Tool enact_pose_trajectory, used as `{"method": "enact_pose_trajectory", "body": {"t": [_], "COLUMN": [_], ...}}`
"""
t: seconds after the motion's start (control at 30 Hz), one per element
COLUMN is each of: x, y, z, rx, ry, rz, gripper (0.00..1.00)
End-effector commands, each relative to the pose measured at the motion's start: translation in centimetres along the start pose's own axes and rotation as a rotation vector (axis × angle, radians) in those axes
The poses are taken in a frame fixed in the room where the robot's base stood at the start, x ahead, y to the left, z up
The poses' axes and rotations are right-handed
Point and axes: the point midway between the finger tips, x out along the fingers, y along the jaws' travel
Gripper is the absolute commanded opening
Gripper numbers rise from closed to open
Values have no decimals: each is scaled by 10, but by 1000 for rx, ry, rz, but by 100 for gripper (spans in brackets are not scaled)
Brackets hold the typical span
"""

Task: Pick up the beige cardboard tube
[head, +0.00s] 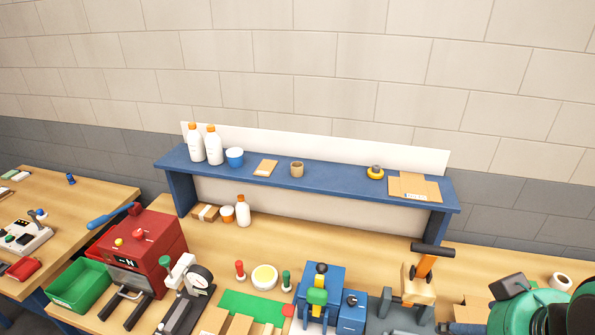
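A short beige-brown cardboard tube (297,171) stands upright on the blue raised shelf (335,184), near its middle. Its open top faces up, and nothing touches it. A flat cardboard piece (265,168) lies to its left on the shelf. A teal and black part of my arm shows in the bottom right corner, well away from the tube. My gripper itself cannot be made out in this view.
The shelf also holds two white bottles (213,146), a blue cup (235,157), a yellow tape roll (375,173) and flat cardboard (414,187).

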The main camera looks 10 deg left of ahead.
Motion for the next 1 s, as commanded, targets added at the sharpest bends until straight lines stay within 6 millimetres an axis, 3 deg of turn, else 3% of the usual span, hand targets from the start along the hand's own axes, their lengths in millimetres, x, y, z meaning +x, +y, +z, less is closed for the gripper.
{"method": "enact_pose_trajectory", "body": {"t": [0.1, 0.4, 0.57, 0.77, 1.0], "x": [0, 0, -5, -16, -32], "y": [0, 0, -2, -9, -24], "z": [0, -1, -11, -45, -110], "rx": [0, 0, -2, -9, -20], "ry": [0, 0, -5, -26, -65], "rz": [0, 0, -3, -12, -27], "gripper": [56, 56, 56, 56, 56]}}
